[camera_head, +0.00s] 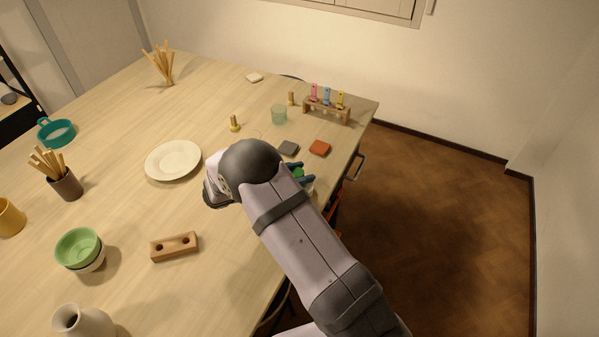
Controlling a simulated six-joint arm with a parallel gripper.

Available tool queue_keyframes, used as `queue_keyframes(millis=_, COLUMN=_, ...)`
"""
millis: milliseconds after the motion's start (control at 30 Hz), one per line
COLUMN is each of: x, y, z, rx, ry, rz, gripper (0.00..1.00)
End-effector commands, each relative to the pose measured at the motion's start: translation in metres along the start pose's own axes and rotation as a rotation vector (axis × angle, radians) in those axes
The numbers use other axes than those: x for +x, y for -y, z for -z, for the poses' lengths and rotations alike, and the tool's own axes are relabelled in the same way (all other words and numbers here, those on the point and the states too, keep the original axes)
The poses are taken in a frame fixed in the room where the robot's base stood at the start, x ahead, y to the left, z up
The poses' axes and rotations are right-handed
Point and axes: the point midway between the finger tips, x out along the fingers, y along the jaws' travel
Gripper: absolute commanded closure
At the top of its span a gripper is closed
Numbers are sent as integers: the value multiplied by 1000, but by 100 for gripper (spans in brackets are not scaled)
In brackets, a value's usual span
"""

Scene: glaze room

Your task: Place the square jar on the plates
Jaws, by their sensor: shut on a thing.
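My arm comes in from the bottom right and covers much of the table's right side. I cannot tell how many are stacked. The held thing is apart from them, to the right.
A grey tile (288,148), a red tile (320,148), a glass (279,114) and a tool rack (327,110) stand beyond my arm. A brass piece (235,124) stands right of the plate. A wooden block (174,246) and green bowls (79,248) are nearer.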

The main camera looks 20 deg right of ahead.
Motion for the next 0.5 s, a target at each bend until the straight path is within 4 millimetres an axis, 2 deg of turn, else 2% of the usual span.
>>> queue_keyframes(millis=133, x=1, y=0, z=3, rx=0, ry=1, rz=0, gripper=100)
queue_keyframes(millis=167, x=1, y=0, z=3, rx=0, ry=0, rz=0, gripper=60)
queue_keyframes(millis=200, x=1, y=0, z=2, rx=0, ry=0, rz=0, gripper=50)
queue_keyframes(millis=233, x=1, y=0, z=2, rx=0, ry=0, rz=0, gripper=46)
queue_keyframes(millis=500, x=1, y=0, z=2, rx=-1, ry=0, rz=0, gripper=46)
